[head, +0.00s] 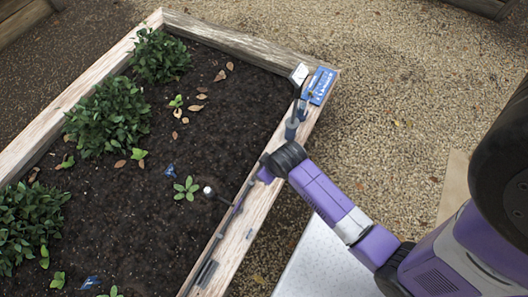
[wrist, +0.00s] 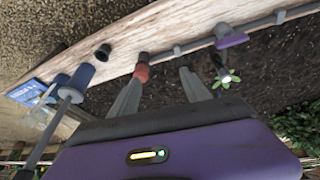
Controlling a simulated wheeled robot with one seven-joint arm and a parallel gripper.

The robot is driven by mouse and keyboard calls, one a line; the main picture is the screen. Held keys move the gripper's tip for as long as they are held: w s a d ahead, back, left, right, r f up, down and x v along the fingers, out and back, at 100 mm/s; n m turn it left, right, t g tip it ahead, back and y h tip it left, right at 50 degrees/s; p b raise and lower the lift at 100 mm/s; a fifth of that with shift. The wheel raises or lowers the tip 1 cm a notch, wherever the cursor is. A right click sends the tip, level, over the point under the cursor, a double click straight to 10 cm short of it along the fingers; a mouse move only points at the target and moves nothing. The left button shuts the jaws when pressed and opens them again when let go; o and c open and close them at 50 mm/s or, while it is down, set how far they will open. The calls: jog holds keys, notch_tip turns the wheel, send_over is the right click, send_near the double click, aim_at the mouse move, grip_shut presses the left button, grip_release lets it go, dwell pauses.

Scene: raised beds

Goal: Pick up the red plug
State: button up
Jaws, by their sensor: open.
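The red plug (wrist: 142,73), a small red collar with a dark end, shows in the wrist view on or just above the wooden rim of the raised bed. It appears right at the tip of my left-hand finger, which covers its lower part; I cannot tell whether they touch. My gripper (wrist: 163,76) is open, with its two grey fingers apart and nothing visibly held between them. In the head view my gripper (head: 297,116) is over the bed's right rim, near the far corner. I cannot make out the red plug there.
The wooden rim (head: 262,200) carries a dark pipe with a purple fitting (wrist: 231,37). A black cap-like piece (wrist: 103,52) and a blue cylindrical part (wrist: 75,82) are left of the plug. A blue sign (head: 318,86) is at the corner. Leafy plants (head: 106,117) grow in the soil.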

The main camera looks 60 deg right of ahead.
jog(key=w+d+g, duration=0.1)
jog(key=d, duration=0.1)
jog(key=w+d+f+g+y+b, duration=0.1)
jog(key=d, duration=0.1)
jog(key=w+d+g+b, duration=0.1)
jog(key=w, duration=0.1)
jog(key=shift+d+f+m, duration=0.2)
jog(key=shift+d+m, duration=0.1)
jog(key=shift+d, duration=0.1)
jog(key=shift+w+d+g+y, duration=0.1)
jog(key=shift+d+g+y, duration=0.2)
jog(key=shift+d, duration=0.05)
jog(key=f+b, duration=0.2)
jog(key=f, duration=0.5)
jog(key=shift+w+f, duration=0.15)
jog(key=shift+w, duration=0.05)
grip_shut()
